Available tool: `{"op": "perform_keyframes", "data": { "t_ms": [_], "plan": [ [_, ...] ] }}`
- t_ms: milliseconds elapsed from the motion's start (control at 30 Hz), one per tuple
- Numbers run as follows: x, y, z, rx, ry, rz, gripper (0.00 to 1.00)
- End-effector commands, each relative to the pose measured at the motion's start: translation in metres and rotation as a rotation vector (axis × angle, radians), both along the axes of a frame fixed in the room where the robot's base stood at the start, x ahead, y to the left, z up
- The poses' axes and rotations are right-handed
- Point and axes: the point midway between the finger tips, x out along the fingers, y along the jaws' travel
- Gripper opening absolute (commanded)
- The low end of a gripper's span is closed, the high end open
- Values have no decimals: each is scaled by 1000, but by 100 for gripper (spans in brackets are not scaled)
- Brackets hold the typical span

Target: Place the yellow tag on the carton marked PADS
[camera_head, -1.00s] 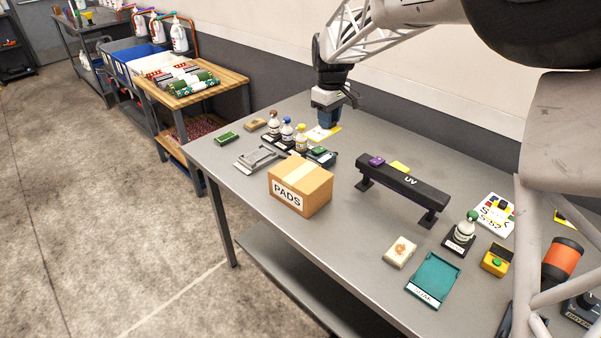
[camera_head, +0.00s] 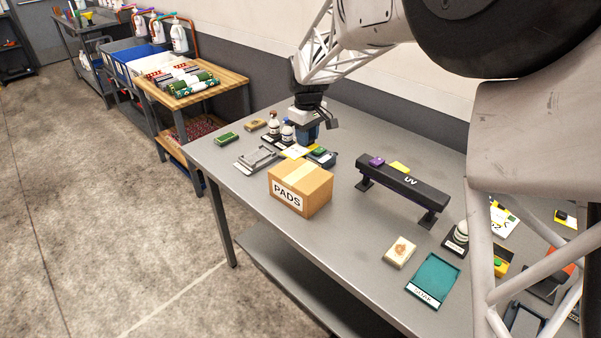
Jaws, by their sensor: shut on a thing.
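The carton marked PADS (camera_head: 300,188) is a closed cardboard box with a lighter tape strip on its top. It sits on the grey table near its front edge. My gripper (camera_head: 304,142) is over the table behind the carton, apart from it. The exact grip is too small to see. The tag appears beyond the carton's far edge, not on its top.
Bottles (camera_head: 273,125), a grey metal piece (camera_head: 256,158) and a dark tray (camera_head: 322,157) crowd the area around my gripper. A black UV bar (camera_head: 405,183) stands right of the carton, with a teal tray (camera_head: 433,281) nearer. Table between carton and bar is clear.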

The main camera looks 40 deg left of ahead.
Motion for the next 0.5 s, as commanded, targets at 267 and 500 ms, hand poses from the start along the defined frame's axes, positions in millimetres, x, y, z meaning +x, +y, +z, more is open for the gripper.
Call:
{"op": "perform_keyframes", "data": {
  "t_ms": [267, 500],
  "plan": [
    [0, 0, -18, -1, 1, 0, 8],
    [0, 0, -38, 1, -1, 0, 8]
  ]
}}
